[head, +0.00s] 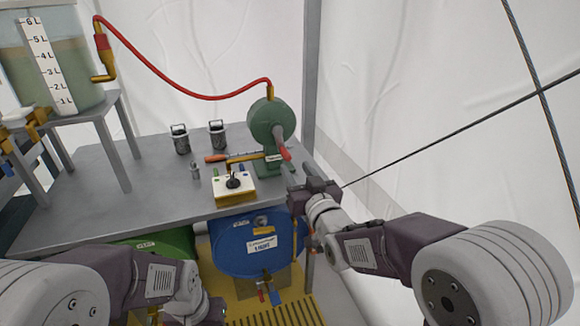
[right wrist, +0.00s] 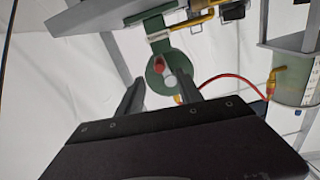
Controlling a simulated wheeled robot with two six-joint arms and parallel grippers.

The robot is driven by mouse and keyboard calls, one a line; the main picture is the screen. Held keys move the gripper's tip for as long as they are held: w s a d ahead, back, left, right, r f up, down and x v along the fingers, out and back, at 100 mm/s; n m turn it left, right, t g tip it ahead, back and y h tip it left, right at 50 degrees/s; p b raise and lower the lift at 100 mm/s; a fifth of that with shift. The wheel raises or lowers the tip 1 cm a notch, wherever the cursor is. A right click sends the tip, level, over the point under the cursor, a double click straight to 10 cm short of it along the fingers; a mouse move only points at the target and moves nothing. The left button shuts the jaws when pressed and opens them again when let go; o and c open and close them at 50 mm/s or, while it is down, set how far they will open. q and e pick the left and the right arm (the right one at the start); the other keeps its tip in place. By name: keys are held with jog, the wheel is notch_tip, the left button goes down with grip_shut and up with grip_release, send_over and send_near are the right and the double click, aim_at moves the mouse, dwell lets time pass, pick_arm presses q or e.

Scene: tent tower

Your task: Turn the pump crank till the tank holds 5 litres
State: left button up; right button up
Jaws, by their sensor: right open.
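The tank (head: 68,82) stands at the upper left in the head view, with a white litre scale (head: 45,60) on its front. Its greenish liquid reaches about the 5 L mark; I cannot read it exactly. The green pump (head: 268,122) stands at the table's right end. Its crank, with a red handle (head: 285,153), points towards me. My right gripper (head: 298,174) is open and empty, just in front of the handle and apart from it. In the right wrist view the red handle end (right wrist: 158,66) shows beyond and between the open fingers (right wrist: 160,88).
A red hose (head: 180,83) runs from tank to pump. On the grey table (head: 95,185) stand a yellow-white switch box (head: 234,188) and two metal canisters (head: 180,140). A blue barrel (head: 245,243) sits below. A dark guy rope (head: 440,141) crosses the right side.

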aim_at(288, 158)
jog(key=b+x, duration=0.1)
jog(key=x, duration=0.8)
jog(key=shift+c, duration=0.3)
grip_shut()
dwell(0.9)
